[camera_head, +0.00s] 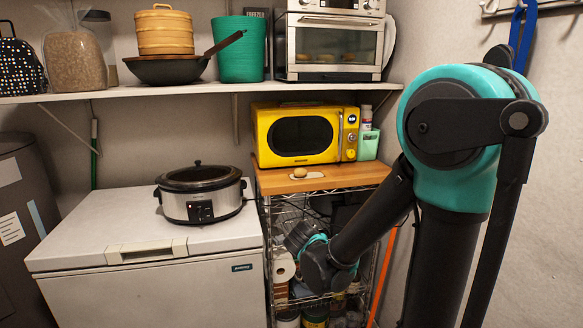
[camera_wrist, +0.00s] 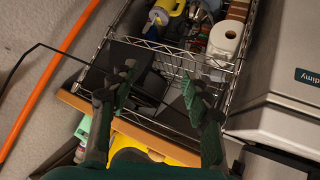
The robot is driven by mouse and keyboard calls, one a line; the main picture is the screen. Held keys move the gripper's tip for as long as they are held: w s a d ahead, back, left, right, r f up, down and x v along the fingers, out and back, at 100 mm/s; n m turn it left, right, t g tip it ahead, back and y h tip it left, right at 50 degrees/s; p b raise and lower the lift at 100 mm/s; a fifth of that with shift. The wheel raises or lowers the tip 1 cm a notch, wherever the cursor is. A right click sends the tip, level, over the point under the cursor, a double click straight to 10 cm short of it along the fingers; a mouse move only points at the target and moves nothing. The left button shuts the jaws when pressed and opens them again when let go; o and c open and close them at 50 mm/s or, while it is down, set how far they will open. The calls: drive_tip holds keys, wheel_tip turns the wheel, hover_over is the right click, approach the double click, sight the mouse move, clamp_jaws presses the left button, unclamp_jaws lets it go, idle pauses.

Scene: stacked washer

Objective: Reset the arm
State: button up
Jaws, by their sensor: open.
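My gripper (camera_wrist: 160,92) shows in the wrist view with its two dark green fingers spread apart and nothing between them. In the head view my black and teal arm comes down on the right and bends left, its end low in front of the wire rack (camera_head: 272,225). The fingertips are hard to make out there. In the wrist view, turned over, the rack's wire edge (camera_wrist: 175,50) lies beyond the fingers. I cannot tell whether they touch it.
A yellow microwave (camera_head: 305,134) stands on the rack's wooden top (camera_head: 345,176), with a small round item in front. A slow cooker (camera_head: 201,195) sits on the white chest freezer (camera_head: 150,285). A loaded shelf (camera_head: 130,95) runs above. An orange pole (camera_head: 385,275) leans by the rack.

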drive_tip(key=s+d+f+g+y, duration=0.1)
drive_tip(key=s+d+f+g, duration=0.1)
drive_tip(key=s+d, duration=0.3)
drive_tip(key=s+d+f+g+y, duration=0.2)
drive_tip(key=s+d+f+g, duration=0.1)
drive_tip(key=s, duration=1)
drive_tip(key=shift+s+d+f, duration=0.2)
drive_tip(key=shift+d+f, duration=0.25)
drive_tip(key=shift+d, duration=0.6)
